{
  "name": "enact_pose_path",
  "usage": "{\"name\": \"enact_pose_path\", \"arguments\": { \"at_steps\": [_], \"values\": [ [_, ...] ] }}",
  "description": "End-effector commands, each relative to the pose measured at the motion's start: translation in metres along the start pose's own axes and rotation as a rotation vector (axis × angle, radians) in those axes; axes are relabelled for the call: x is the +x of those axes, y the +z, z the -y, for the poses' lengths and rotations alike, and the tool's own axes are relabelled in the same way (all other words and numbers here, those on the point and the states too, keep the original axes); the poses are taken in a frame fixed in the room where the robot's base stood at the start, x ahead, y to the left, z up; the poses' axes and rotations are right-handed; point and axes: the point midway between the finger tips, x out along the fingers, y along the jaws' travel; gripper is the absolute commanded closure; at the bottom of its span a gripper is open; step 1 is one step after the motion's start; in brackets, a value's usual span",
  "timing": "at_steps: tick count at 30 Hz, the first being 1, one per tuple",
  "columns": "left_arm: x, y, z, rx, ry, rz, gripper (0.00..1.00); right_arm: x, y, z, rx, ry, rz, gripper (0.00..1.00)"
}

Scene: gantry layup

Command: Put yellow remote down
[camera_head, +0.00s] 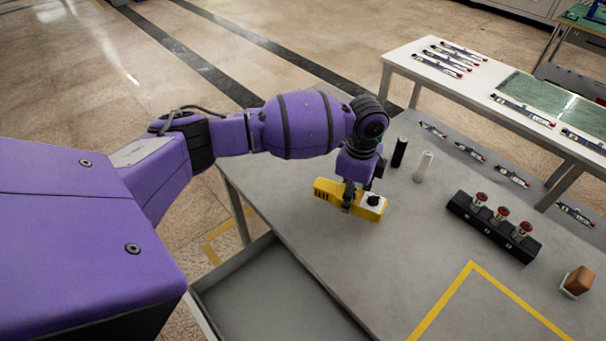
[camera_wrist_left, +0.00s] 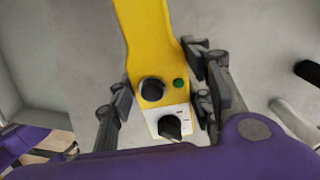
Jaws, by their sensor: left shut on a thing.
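The yellow remote (camera_head: 328,189) is a long box with a white panel and a black knob at its right end. My left gripper (camera_head: 349,196) is shut on it across its middle, at the left part of the grey table (camera_head: 300,240). In the left wrist view the remote (camera_wrist_left: 151,40) lies between the fingers of my left gripper (camera_wrist_left: 165,98), showing a black button, a green button and the knob on the white panel. I cannot tell whether its underside touches the table. My right gripper is not in view.
A black cylinder (camera_head: 400,152) and a white cylinder (camera_head: 423,167) stand just right of the gripper. A black block with red-topped knobs (camera_head: 493,228) and a brown block (camera_head: 578,281) are farther right. A grey open tray (camera_head: 230,275) is at front left. The yellow-taped area (camera_head: 470,290) is clear.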

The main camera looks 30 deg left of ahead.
Motion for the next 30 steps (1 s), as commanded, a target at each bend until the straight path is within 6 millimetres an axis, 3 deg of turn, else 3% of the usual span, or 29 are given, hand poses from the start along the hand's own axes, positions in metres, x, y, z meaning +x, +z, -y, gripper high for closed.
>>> {"name": "enact_pose_path", "arguments": {
  "at_steps": [8,15,26,27,30],
  "values": [
    [0.015,0.003,0.018,0.002,-0.006,0.0,0.9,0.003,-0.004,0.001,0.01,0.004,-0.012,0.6],
    [0.046,0.004,0.019,0.002,-0.006,-0.001,0.9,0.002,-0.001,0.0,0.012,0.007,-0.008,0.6],
    [0.05,0.004,0.019,0.002,-0.007,-0.001,0.9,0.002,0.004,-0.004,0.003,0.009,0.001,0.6],
    [0.051,0.004,0.019,0.002,-0.006,0.0,0.52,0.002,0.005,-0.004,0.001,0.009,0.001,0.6],
    [0.051,0.004,0.019,0.002,-0.007,0.0,0.39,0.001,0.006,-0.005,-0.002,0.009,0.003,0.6]
  ]
}}
